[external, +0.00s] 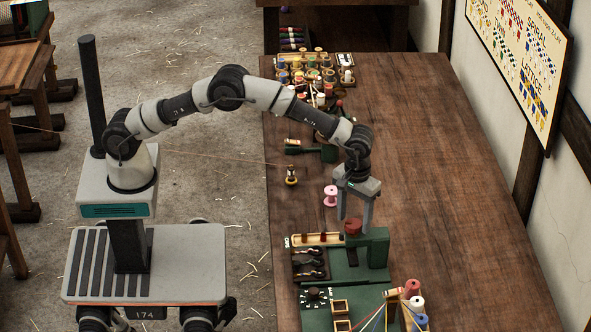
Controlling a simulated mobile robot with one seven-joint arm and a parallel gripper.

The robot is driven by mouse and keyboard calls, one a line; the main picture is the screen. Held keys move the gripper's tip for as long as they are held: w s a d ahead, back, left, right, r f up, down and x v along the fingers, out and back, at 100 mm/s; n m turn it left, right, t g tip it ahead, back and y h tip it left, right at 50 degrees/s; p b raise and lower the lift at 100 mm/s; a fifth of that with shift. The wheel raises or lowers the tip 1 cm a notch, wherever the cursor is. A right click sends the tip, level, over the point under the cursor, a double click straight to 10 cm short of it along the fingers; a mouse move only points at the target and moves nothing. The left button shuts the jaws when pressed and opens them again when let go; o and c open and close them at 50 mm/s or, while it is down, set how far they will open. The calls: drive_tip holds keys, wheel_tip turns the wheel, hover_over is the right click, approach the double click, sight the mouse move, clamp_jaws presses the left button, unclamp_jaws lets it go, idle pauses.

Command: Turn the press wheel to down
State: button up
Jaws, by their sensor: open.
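A green press (374,255) stands on the wooden bench, near its left side. A small dark red wheel (352,227) sits on top of the press at its left. I cannot tell from its shape which way it is turned. My gripper (354,222) points down over the wheel with its fingers apart. One finger shows on each side of the wheel in the picture. Whether either finger touches the wheel cannot be told from here.
A tray with dark tools (310,263) lies left of the press. Red, white and blue spools (416,303) stand in front. Thread spools (310,72) crowd the bench's far left. The bench's right half (460,190) is clear.

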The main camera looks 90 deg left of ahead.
drive_tip(key=shift+f, duration=0.4)
drive_tip(key=c, duration=1.1)
drive_tip(key=shift+o, duration=0.2)
